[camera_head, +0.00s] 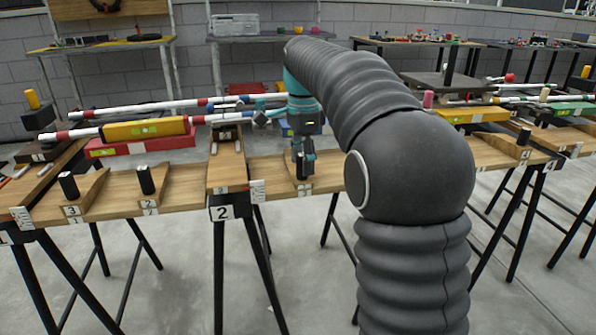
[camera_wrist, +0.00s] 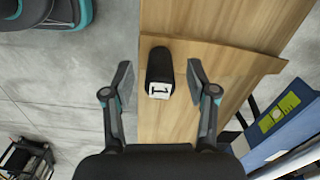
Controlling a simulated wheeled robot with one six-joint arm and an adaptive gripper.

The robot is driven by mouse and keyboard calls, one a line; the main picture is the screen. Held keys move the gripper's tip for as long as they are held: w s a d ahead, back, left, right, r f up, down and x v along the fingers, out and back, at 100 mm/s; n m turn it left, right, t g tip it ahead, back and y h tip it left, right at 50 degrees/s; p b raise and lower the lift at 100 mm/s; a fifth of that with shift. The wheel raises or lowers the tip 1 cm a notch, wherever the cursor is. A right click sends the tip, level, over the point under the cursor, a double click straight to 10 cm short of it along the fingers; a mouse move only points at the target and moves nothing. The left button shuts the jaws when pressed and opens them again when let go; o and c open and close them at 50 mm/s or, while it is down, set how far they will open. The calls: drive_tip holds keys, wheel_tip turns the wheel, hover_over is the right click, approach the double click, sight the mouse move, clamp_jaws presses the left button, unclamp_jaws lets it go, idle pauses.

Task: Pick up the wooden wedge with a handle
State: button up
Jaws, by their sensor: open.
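The wooden wedge (camera_wrist: 238,72) lies on the wooden bench top in the wrist view. Its black upright handle (camera_wrist: 160,62) carries a white label with the number 1. My gripper (camera_wrist: 160,78) is open, with one finger on each side of the handle and a visible gap on both sides. In the head view my gripper (camera_head: 304,170) points down over the bench, to the right of the trestle marked 2. There the arm and gripper largely hide this wedge.
Two similar wedges with black handles (camera_head: 68,185) (camera_head: 146,180) stand further left on the bench (camera_head: 115,205). A yellow level (camera_head: 145,129) and a red level (camera_head: 140,146) lie behind them. A blue level (camera_wrist: 285,125) is close on the right in the wrist view.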

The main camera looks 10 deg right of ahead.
clamp_jaws()
drive_tip(key=shift+r, duration=0.15)
